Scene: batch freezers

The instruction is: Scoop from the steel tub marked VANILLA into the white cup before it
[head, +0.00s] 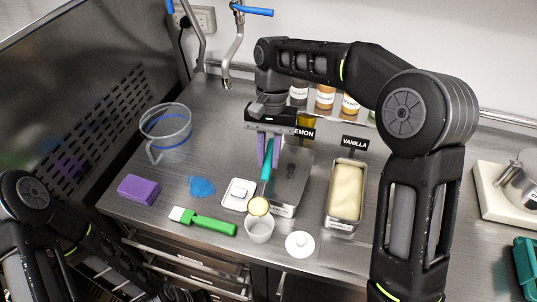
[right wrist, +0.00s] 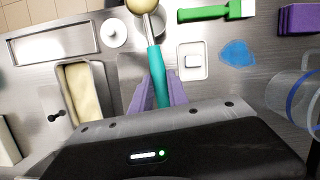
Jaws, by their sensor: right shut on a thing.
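The steel tub marked VANILLA (head: 330,214) stands right of centre with a pale cream filling, and shows at left in the right wrist view (right wrist: 108,84). My right gripper (head: 268,160), with purple fingers, is shut on the teal handle of a scoop (head: 267,172). The scoop's round head (head: 258,206) carries pale yellow contents and hangs at the white cup's (head: 259,232) back rim; I cannot tell whether they touch. The head also shows at the top of the right wrist view (right wrist: 141,5). Only links of my left arm show; its gripper is out of view.
A steel container (head: 292,185) by the LEMON sign is partly behind my right gripper. A white lid (head: 300,244), small white dish (head: 238,196), green brush (head: 205,222), blue patch (head: 201,187), purple block (head: 138,188) and clear jug (head: 165,130) stand around. Bottles line the back.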

